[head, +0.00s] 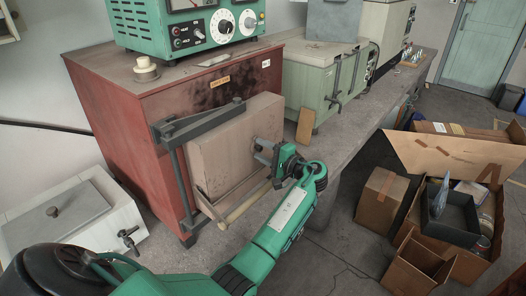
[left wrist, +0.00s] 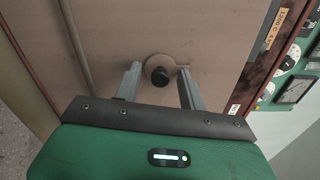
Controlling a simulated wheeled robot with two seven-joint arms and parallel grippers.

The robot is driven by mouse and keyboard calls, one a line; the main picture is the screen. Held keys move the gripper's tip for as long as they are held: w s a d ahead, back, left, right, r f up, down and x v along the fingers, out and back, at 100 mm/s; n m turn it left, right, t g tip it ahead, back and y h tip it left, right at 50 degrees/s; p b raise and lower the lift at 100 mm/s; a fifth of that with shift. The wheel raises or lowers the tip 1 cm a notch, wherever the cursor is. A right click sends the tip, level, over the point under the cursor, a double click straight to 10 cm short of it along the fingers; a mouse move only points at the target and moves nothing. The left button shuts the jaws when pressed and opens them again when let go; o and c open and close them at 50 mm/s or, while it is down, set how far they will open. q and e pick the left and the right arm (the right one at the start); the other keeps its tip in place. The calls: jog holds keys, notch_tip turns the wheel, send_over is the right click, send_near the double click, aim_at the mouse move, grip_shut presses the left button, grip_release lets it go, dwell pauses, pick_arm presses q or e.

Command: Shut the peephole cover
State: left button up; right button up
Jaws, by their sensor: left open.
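The red furnace (head: 205,100) has a thick beige door (head: 215,150) in a dark metal frame. In the left wrist view a small round brownish disc, the peephole cover (left wrist: 149,62), lies against the door face with a dark round knob (left wrist: 160,76) on it. I cannot tell whether a hole shows beneath. My left gripper (left wrist: 158,80) is open, with one finger on each side of the knob and no clear contact. In the head view the left gripper (head: 262,151) is at the door's right part and hides the cover. My right gripper is not in view.
A pale wooden rod handle (head: 245,203) runs below my gripper along the door. A green instrument (head: 190,22) stands on the furnace. A pale green box (head: 320,78) is behind on the bench. Cardboard boxes (head: 380,198) stand on the floor at right.

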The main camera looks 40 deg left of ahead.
pick_arm(q)
jog(key=shift+d, duration=0.15)
jog(key=shift+d+f, duration=0.1)
jog(key=shift+d, duration=0.2)
jog(key=s+d+b, duration=0.1)
jog(key=d+b, duration=0.3)
jog(key=d, duration=0.9)
